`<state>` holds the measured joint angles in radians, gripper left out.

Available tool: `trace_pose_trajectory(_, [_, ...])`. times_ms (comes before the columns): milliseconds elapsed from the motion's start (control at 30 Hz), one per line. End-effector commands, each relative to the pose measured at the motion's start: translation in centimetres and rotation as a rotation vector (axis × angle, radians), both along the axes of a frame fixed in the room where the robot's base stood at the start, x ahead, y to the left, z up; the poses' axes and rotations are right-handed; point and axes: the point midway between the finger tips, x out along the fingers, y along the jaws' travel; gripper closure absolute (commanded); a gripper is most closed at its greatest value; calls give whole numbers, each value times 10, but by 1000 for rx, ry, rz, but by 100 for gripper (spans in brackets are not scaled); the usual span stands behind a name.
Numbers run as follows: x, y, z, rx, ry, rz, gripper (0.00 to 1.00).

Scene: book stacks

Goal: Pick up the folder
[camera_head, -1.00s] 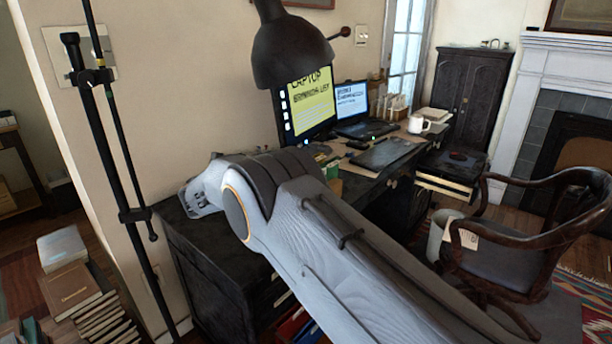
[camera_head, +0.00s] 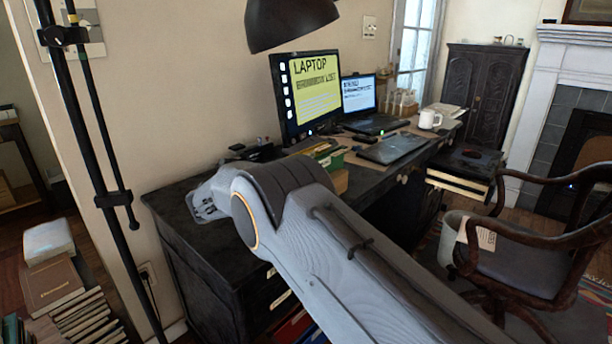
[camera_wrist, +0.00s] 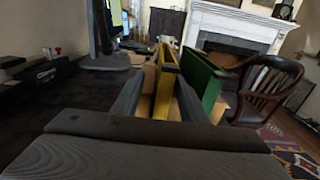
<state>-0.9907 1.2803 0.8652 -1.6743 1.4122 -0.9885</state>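In the wrist view, my gripper (camera_wrist: 160,80) is open, with its two grey fingers apart. An upright yellow folder (camera_wrist: 165,88) stands between the fingers, seen edge-on, with some gap on its left side. An upright green folder (camera_wrist: 207,82) stands just outside the right finger. I cannot tell which of the two the task means. In the head view, my arm hides the gripper. A small group of green and yellow folders (camera_head: 329,158) shows on the desk just beyond my arm.
A lamp shade (camera_head: 288,22) hangs above. A wooden chair (camera_head: 520,235) stands at the right. Book stacks (camera_head: 50,285) and a black pole (camera_head: 95,150) are at the left.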

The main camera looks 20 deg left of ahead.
Motion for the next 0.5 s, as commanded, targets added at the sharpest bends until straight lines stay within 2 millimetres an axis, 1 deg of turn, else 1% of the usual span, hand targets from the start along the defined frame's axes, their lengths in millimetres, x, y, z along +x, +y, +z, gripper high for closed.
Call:
trace_pose_trajectory(100, [6, -3, -2, 1, 0, -1, 61])
trace_pose_trajectory(300, [24, -12, -1, 1, -2, -3, 61])
trace_pose_trajectory(400, [30, -14, 0, 1, -1, -2, 61])
trace_pose_trajectory(500, [38, -21, 0, 1, -1, -4, 61])
